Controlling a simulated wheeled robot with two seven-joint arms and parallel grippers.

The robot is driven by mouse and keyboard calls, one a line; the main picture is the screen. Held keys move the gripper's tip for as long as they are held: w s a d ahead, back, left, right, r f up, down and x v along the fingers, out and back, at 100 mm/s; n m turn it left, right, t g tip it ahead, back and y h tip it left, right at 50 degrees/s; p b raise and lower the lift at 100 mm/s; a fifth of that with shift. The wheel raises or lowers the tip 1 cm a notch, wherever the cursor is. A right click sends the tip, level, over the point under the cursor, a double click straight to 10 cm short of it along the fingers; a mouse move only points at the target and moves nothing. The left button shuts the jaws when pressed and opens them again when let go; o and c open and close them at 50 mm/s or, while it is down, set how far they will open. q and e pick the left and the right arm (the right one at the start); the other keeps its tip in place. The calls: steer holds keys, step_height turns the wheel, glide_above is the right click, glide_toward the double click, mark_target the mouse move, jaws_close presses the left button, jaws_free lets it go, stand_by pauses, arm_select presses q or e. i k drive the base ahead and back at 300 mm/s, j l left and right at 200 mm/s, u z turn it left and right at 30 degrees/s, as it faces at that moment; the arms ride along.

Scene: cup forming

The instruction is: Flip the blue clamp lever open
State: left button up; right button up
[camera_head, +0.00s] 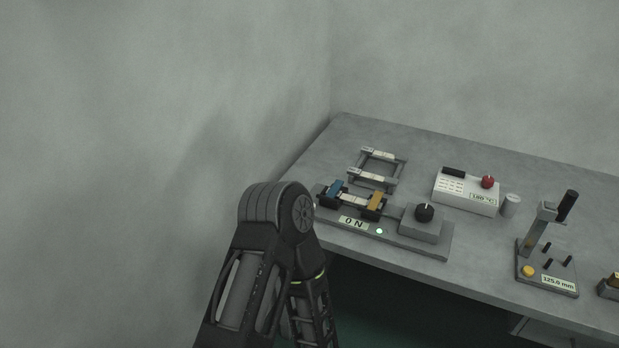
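The blue clamp lever (334,187) sits at the left end of a grey clamping fixture (408,240) near the table's left front edge. A matching orange lever (376,201) is on the fixture to its right, with a pale strip between them. The lever is too small to tell whether it is up or down. My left arm rises in the lower left, its dark elbow in front of the table edge. Its gripper is hidden or out of the picture. My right gripper does not show.
The fixture has a "0 N" display, a green light and a black knob (424,212). Behind it stands a small metal frame (379,165). To the right are a white box (465,192) with a red knob, a small cylinder (510,205) and a lever press (546,260). The back right tabletop is clear.

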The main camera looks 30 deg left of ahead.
mark_target(331, 195)
steer(key=u, duration=1)
steer(key=i+l, duration=0.5)
steer(key=i, duration=0.15)
steer(key=u, duration=1.7)
